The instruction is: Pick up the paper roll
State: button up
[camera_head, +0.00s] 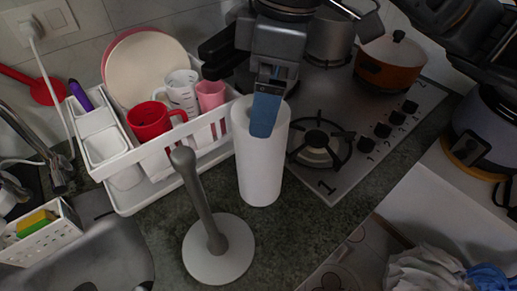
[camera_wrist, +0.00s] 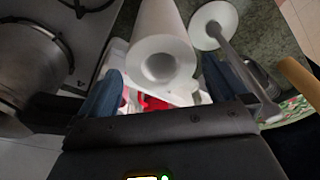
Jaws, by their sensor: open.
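The paper roll (camera_head: 259,172) is a white upright cylinder on the dark counter, between the dish rack and the stove. In the wrist view the paper roll (camera_wrist: 164,30) shows its top end and round hole, lying ahead between my two blue fingers. My gripper (camera_head: 266,108) is over the top of the roll; one blue finger overlaps its upper front in the head view, and the other finger is hidden there. The wrist view shows my gripper (camera_wrist: 162,72) open, with nothing clamped. I cannot tell whether a finger touches the roll.
A grey paper holder (camera_head: 219,248) with an upright rod stands close at front left of the roll. A white dish rack (camera_head: 165,160) with cups and plates is at left. The stove burner (camera_head: 320,147) is at right, with pots (camera_head: 390,65) behind. A sink is at lower left.

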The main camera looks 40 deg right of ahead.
aim_at(260, 157)
notch_tip(260, 157, down, 6)
jog(key=shift+w+a+p, duration=0.3)
jog(key=shift+w+a, duration=0.1)
jog(key=c, duration=1.1)
jog(key=shift+r, duration=0.15)
